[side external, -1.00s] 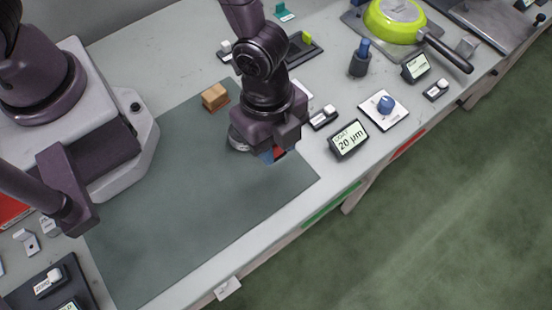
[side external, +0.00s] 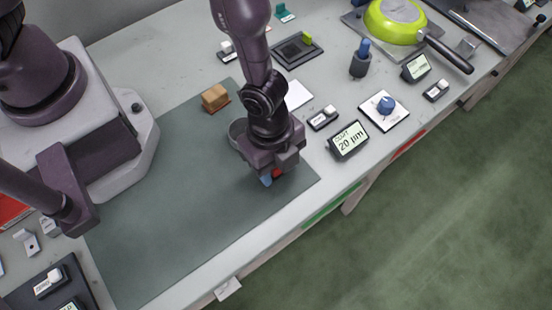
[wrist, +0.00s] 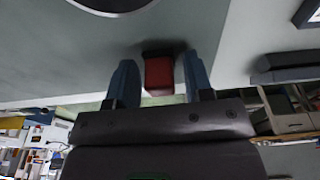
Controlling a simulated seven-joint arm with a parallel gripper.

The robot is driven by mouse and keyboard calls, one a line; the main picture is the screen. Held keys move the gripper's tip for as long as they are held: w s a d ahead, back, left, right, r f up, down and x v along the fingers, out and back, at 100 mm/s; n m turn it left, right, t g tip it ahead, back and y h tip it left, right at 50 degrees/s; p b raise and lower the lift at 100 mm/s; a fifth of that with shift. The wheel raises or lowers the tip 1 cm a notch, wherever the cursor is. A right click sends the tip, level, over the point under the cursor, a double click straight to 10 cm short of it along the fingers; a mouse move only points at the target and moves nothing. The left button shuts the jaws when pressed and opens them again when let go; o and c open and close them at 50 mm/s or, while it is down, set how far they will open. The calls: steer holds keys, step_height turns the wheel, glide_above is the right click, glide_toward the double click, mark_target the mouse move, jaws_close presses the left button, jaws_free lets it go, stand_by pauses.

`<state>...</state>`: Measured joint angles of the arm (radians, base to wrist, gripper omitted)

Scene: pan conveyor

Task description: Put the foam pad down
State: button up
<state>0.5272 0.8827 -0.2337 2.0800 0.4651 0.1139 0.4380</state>
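The foam pad appears to be the small red block with a dark far end (wrist: 159,72), between my two blue fingers in the wrist view. A bit of its red side shows under my gripper in the side view (side external: 277,173). My gripper (wrist: 161,82) has its fingers apart, with narrow gaps visible on both sides of the block. In the side view my gripper (side external: 271,178) is low over the right part of the grey-green mat (side external: 190,215). The pad's underside is hidden, so I cannot tell whether it touches the mat.
A wooden block (side external: 215,97) stands at the mat's back edge. A "20 µm" display (side external: 349,140) and a blue knob (side external: 385,105) stand to the right. A green pan (side external: 396,20) is at the back. The mat's front is clear.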

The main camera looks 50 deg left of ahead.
steer(key=shift+o, duration=0.5)
steer(key=shift+r, duration=0.15)
steer(key=shift+r, duration=0.3)
step_height(320, 180, up, 12)
steer(key=a+f, duration=0.1)
steer(key=a, duration=0.1)
steer(key=w+a+r+n+t+y, duration=0.2)
steer(key=w+a+r+n+t, duration=0.15)
steer(key=a+r+n, duration=0.7)
steer(key=s+a+r+n+t, duration=0.2)
steer(key=s+a+r+n, duration=0.5)
steer(key=a+r, duration=0.5)
steer(key=shift+s+a, duration=0.25)
steer(key=shift+s, duration=0.35)
steer(key=shift+n, duration=0.25)
